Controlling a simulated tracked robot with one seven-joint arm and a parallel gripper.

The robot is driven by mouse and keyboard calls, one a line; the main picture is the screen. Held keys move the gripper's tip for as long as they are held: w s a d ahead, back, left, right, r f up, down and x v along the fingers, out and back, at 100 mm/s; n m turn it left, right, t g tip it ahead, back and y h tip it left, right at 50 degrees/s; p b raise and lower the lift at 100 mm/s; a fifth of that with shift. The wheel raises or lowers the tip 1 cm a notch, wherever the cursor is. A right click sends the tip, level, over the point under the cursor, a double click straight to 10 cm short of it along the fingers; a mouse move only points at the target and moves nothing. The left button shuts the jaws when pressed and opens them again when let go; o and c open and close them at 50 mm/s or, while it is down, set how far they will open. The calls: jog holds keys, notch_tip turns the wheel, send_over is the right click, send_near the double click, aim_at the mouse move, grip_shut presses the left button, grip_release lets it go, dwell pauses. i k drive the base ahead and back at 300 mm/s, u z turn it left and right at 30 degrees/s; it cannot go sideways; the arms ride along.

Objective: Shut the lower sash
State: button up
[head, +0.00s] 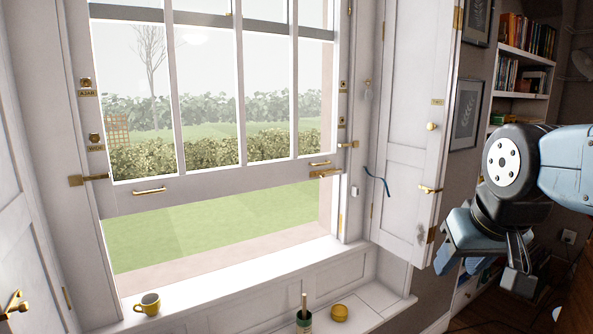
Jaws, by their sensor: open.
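The lower sash (225,192) of the white window is raised. Its bottom rail is well above the sill (240,272), and lawn and paving show through the gap. Two brass lifts sit on the rail, a left one (149,191) and a right one (320,164). A brass catch (90,179) projects from the left jamb beside the sash, and another (347,145) is at the right jamb. My gripper (462,264) has blue fingers. It is open, points downward and appears empty, at the right, away from the sash.
A yellow mug (150,303) stands on the sill's left end. A green pot with a stick (304,322) and a yellow round object (339,312) are on the lower ledge. An open shutter (413,130) lies between the window and my gripper. A bookcase (524,60) is behind.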

aim_at(120, 198)
jog(key=u, duration=0.1)
jog(key=k, duration=0.5)
jog(key=u, duration=1.8)
jog(key=i, duration=0.75)
jog(key=z, duration=1.8)
